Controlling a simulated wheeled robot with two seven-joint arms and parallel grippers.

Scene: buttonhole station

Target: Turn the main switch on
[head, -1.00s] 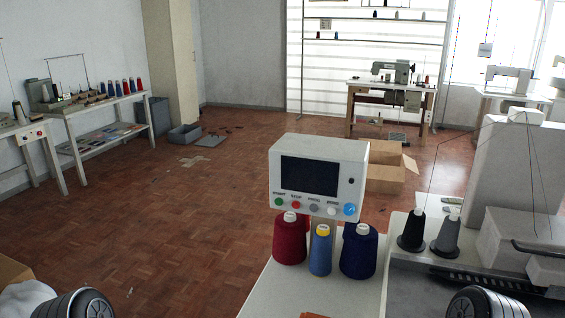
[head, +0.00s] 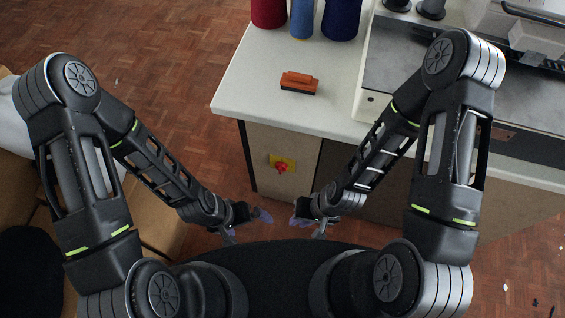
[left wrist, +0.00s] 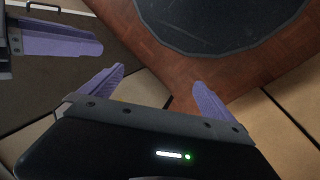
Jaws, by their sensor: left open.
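The main switch (head: 283,167) is a red knob on a yellow plate. It sits on the front panel of the sewing station, below the tabletop's left part in the head view. My left gripper (head: 263,216) is low in front of the panel, below the switch in the picture and apart from it. In the left wrist view its two purple fingers (left wrist: 159,78) are spread with nothing between them. My right gripper (head: 301,219) is close beside it on the right, also apart from the switch. One of its purple fingers (left wrist: 62,40) shows in the left wrist view; its opening is unclear.
The white tabletop (head: 255,85) overhangs the switch panel. An orange-brown block (head: 299,83) lies on it, with red (head: 269,10), light blue (head: 302,18) and dark blue (head: 341,18) thread cones behind. A cardboard box (head: 160,225) stands at left. Wooden floor is free left of the station.

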